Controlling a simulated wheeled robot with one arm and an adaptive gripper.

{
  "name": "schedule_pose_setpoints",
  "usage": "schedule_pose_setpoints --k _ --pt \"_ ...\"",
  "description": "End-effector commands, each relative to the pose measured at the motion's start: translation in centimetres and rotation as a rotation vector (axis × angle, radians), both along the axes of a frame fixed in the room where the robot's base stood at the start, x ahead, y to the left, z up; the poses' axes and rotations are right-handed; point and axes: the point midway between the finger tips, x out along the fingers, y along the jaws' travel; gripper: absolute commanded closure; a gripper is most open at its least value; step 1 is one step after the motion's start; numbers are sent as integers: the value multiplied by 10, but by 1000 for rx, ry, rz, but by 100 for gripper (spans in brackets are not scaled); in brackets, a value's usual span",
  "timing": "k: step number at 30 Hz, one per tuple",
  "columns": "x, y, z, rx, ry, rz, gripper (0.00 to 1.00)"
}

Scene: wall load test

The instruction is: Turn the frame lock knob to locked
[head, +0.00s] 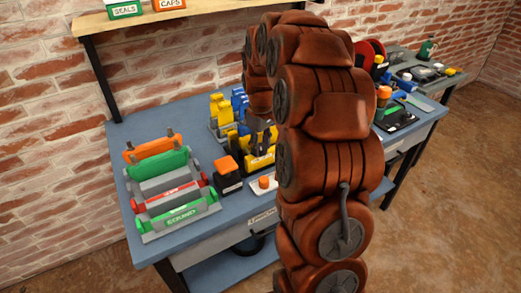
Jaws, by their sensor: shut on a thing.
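My brown arm rises in front of the workbench in the head view and hides much of its middle. My gripper (261,138) shows only in part, small and dark, just left of the arm and low over a yellow and blue fixture (228,115). It is shut on a small part at this fixture, probably the frame lock knob. The knob itself and the fingertips' contact are not clearly visible. I cannot tell which way the knob points.
On the blue bench (150,118), a rack with green and red bars (175,190) stands left. A black box with an orange top (226,172) and a white plate with an orange knob (264,182) are near the front edge. More devices (398,112) stand right. A shelf (95,22) hangs above.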

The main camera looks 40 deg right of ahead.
Motion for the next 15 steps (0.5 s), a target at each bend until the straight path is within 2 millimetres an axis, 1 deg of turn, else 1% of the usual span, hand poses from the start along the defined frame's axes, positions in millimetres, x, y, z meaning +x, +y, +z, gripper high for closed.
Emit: schedule_pose_setpoints --k 1,15 --pt "0 -1 -4 0 -2 -46 92" --pt "-1 0 -4 1 2 -493 92"
